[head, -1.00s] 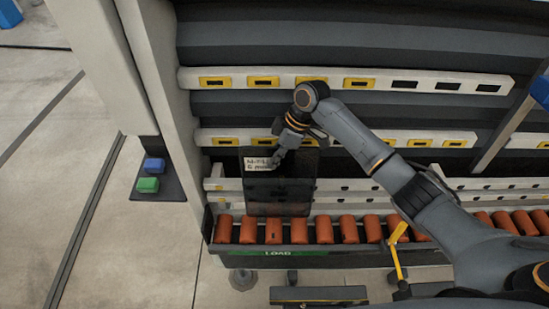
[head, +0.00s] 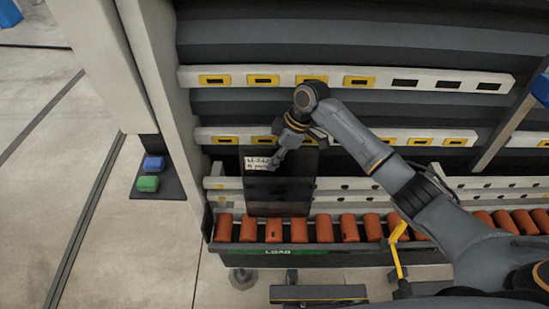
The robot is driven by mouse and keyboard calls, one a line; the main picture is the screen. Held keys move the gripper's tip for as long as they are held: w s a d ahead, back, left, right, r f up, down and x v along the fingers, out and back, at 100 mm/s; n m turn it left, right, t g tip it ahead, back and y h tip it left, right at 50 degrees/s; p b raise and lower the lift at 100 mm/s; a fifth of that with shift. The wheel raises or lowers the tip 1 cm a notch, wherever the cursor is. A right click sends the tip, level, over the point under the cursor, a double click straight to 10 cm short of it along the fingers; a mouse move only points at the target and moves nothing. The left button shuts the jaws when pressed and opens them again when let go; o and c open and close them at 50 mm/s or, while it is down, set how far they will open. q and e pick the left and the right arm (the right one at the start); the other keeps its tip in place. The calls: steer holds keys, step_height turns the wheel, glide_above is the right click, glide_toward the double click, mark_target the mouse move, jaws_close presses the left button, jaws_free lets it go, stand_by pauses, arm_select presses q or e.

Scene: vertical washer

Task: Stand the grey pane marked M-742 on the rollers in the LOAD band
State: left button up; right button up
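The dark grey see-through pane (head: 280,192) stands upright, its lower edge at the orange rollers (head: 322,228) above the green LOAD band (head: 277,252). I cannot tell whether that edge touches the rollers. A white label (head: 258,163) is at its upper left; its print is too small to read surely. My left gripper is not in view.
White rails with yellow-framed slots (head: 262,79) run behind the pane. A blue button (head: 153,163) and a green button (head: 148,184) are on the left post. A yellow lever (head: 397,250) stands at the front right. Rollers to the right are bare.

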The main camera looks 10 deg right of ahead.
steer(key=shift+o, duration=0.4)
steer(key=shift+s+d+f, duration=0.1)
steer(key=shift+f, duration=0.15)
steer(key=v, duration=1.2)
steer(key=shift+r, duration=0.2)
steer(key=shift+r, duration=0.1)
